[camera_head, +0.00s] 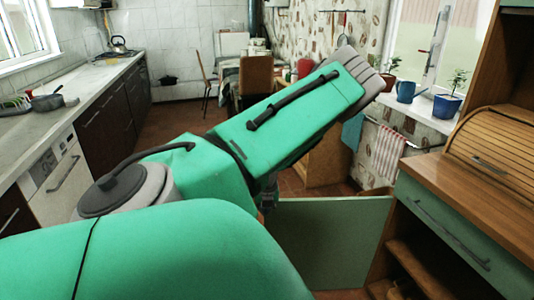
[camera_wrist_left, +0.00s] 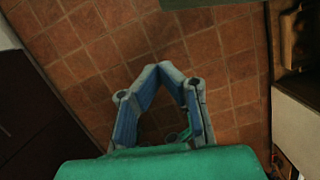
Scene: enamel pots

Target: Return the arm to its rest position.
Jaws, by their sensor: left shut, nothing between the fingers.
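My left arm, green with grey joints, fills the middle and lower left of the head view. It reaches up and to the right over the floor. In the left wrist view, my left gripper (camera_wrist_left: 166,70) is shut with its blue-padded fingers meeting at the tips. Nothing is between the fingers, and brown floor tiles show behind it. In the head view the gripper is mostly hidden behind the arm; a small dark part (camera_head: 268,199) shows under it. My right gripper is in neither view.
An open green cabinet door (camera_head: 335,240) stands just below and right of the arm. A wooden cabinet with a roll-top box (camera_head: 500,145) is at the right. A counter (camera_head: 85,85) with dark drawers runs along the left. Blue pots (camera_head: 446,106) stand on the windowsill. Tiled floor lies between.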

